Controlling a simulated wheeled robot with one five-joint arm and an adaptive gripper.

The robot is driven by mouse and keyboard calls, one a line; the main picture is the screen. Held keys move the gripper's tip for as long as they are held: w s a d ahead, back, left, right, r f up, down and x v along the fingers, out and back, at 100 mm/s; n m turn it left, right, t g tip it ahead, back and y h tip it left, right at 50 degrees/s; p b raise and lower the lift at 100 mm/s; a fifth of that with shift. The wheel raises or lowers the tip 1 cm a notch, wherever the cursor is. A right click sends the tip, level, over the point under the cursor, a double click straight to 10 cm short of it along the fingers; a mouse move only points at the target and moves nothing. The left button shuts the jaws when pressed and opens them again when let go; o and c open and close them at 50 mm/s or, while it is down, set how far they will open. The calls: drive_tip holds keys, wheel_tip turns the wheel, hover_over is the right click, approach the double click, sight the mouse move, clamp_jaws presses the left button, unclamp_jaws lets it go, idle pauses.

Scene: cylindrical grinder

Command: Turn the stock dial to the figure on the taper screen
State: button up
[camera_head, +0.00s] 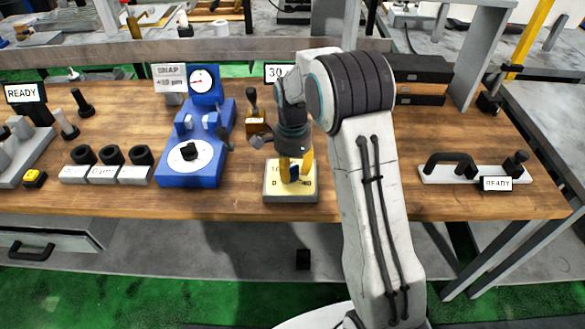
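The stock dial block (270,192) is a grey block with a cream face, near the table's front edge. Figures are partly visible on it, with "10" at the left and what looks like "40" at the right. My gripper (295,172) points down over this block, its two orange fingers apart on either side of a dark part, probably the knob. I cannot tell whether they touch it. The knob and its pointer are mostly hidden. A white screen (274,73) behind my arm, probably the taper screen, shows "30"; the rest is covered by my arm.
A blue fixture (185,176) with a white dial and round gauge stands left of the block. A dark and brass lever (254,112) stands just behind it. Black rings (112,155) on white blocks lie left. A handled white plate (470,175) lies right. Wood between is clear.

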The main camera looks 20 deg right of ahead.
sight(292, 167)
drive_tip(key=shift+o, duration=1.2)
drive_tip(key=shift+r, duration=0.1)
wheel_tip(292, 167, up, 12)
